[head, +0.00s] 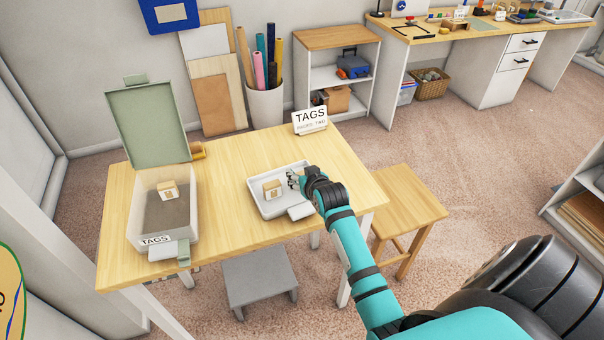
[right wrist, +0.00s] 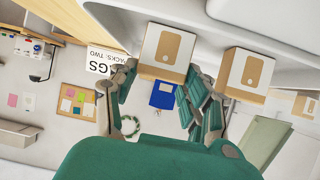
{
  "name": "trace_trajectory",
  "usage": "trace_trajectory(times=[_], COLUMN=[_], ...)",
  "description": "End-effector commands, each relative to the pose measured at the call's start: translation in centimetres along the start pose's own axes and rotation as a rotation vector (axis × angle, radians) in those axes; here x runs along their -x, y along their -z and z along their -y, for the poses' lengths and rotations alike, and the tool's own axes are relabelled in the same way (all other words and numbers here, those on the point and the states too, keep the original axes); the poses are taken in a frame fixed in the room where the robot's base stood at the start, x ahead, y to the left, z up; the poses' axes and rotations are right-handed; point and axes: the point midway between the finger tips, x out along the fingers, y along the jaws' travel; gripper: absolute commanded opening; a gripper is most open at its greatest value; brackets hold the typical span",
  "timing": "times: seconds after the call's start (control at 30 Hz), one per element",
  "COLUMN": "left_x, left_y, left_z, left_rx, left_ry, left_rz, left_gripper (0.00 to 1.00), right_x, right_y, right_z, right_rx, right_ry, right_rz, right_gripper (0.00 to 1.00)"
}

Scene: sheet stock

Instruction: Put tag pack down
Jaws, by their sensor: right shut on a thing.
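My right gripper (head: 294,180) reaches over the shallow white tray (head: 262,207) on the wooden table. In the right wrist view its fingers (right wrist: 163,88) are shut on a white-and-tan tag pack (right wrist: 167,52). The head view hides most of this held pack behind the gripper. I cannot tell whether it touches the tray floor. A second tag pack (head: 272,189) sits in the tray just left of the gripper and also shows in the right wrist view (right wrist: 245,72). My left gripper is not in view.
A clear box (head: 150,228) labelled TAGS stands at the table's left, its green lid (head: 148,125) open, with one pack (head: 168,190) inside. A TAGS sign (head: 311,119) stands at the back right. Bare tabletop lies between box and tray. A stool (head: 405,200) stands right of the table.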

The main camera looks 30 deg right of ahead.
Motion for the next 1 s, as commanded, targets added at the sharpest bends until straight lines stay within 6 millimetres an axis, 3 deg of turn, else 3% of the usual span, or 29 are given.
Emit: trace_trajectory(times=[0.13,0.17,0.33,0.67,0.83,1.0], left_x=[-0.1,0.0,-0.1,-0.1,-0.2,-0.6], left_y=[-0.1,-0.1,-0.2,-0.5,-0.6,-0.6], left_z=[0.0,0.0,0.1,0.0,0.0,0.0], left_rx=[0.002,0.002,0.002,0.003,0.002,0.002], left_ry=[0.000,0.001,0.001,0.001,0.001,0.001], left_rz=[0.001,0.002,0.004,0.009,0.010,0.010], left_gripper=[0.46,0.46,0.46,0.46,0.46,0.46], right_x=[-0.1,0.0,0.0,0.3,2.4,6.0], right_y=[-0.1,0.0,0.0,0.1,0.0,-0.1], right_z=[0.0,0.0,0.0,0.0,0.0,0.0], right_rx=[0.000,0.000,0.001,0.001,0.002,0.002], right_ry=[0.000,0.000,0.000,0.000,0.000,0.000], right_rz=[0.000,0.000,0.000,-0.002,-0.003,-0.002], right_gripper=[0.26,0.51,0.72,0.72,0.72,0.72])
